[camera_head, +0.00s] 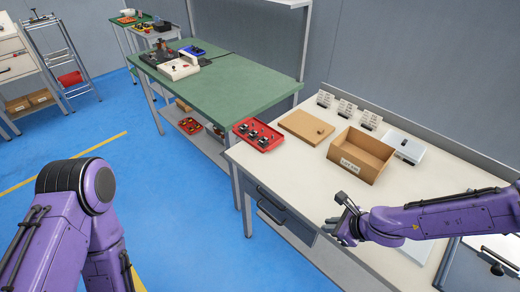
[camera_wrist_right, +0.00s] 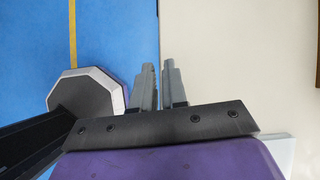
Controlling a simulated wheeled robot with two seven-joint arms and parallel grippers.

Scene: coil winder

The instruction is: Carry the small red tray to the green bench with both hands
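The small red tray (camera_head: 244,141) holds several small dark parts and sits on the near left corner of the white bench (camera_head: 255,167). The green bench (camera_head: 248,82) stands behind and to its left. My right gripper (camera_head: 336,210) is over the white bench's front edge, to the right of and nearer than the tray, not touching it. Its two grey fingers (camera_wrist_right: 159,88) show close together with nothing seen between them; how far apart they stand is unclear. My left arm is at lower left; its gripper is out of view.
A cardboard box (camera_head: 352,167), a brown board (camera_head: 306,127) and a grey-white device (camera_head: 405,146) share the white bench. A cream machine (camera_head: 180,68) and a blue tray (camera_head: 193,51) stand at the green bench's far left. Its near right part is clear. Blue floor is open in front.

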